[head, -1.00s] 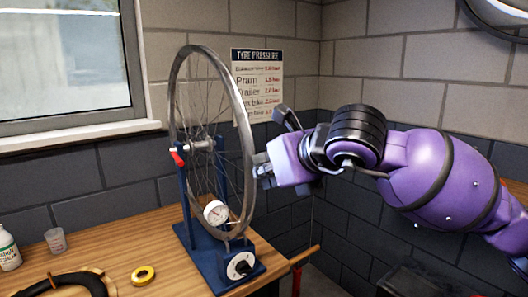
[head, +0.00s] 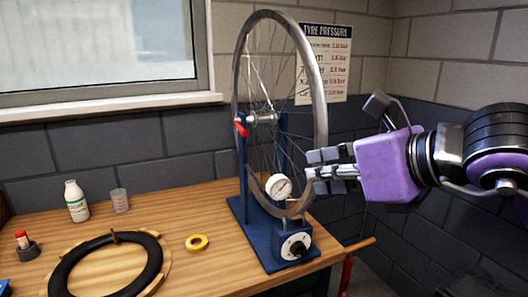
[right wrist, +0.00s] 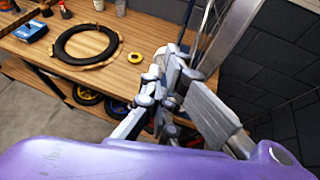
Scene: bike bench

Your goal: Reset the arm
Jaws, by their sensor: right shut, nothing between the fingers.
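My right gripper (head: 322,172) is purple and grey and comes in from the right in the head view. It is shut and empty, with its fingertips close to the right side of the bike wheel's rim; I cannot tell whether they touch it. In the right wrist view the gripper's fingers (right wrist: 172,80) are together, with the rim strip beyond them. The wheel (head: 318,75) stands upright in a blue truing stand (head: 254,230) with a round dial gauge (head: 279,187) and a black knob (head: 296,246). My left gripper is out of view.
On the wooden bench (head: 200,275) lie a black tyre on a wooden ring (head: 110,262) and a yellow tape roll (head: 197,243). A white bottle (head: 76,202) and a clear cup (head: 120,200) stand near the wall. A tyre pressure poster (head: 325,62) hangs behind the wheel.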

